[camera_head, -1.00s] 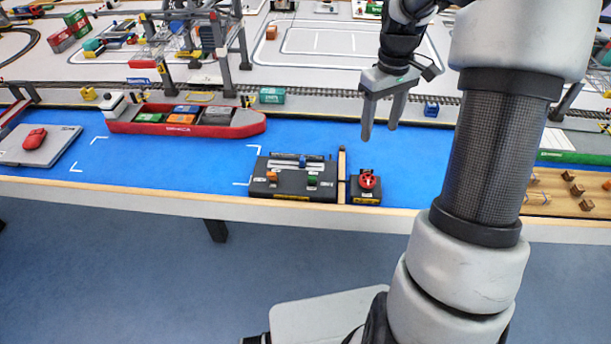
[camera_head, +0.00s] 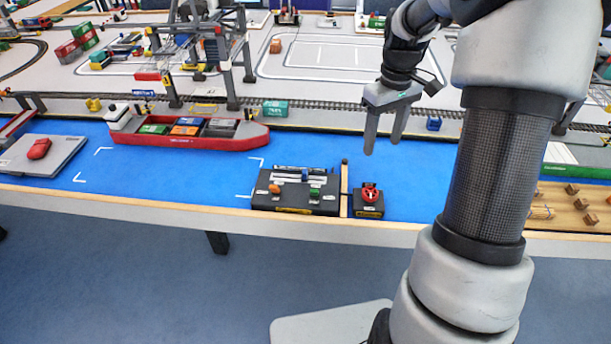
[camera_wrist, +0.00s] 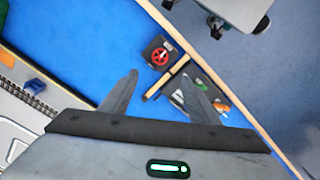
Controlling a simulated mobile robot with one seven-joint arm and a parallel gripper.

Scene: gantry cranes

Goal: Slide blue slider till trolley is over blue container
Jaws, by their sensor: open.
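The dark control box (camera_head: 283,205) stands at the table's front edge, with an orange, a green and a blue slider. The blue slider (camera_head: 304,174) is the small knob at the back of the box. A ship (camera_head: 230,139) with several containers lies to the left; one that looks blue (camera_head: 188,121) is on its deck. The gantry crane (camera_head: 225,60) stands behind the ship; I cannot make out its trolley clearly. My gripper (camera_head: 384,148) is open and empty, above the blue mat, up and right of the box. In the wrist view the box (camera_wrist: 207,97) is partly behind one finger.
A grey barge with a red object (camera_head: 39,149) lies at the left. A wooden board with small blocks (camera_head: 575,203) is at the right.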

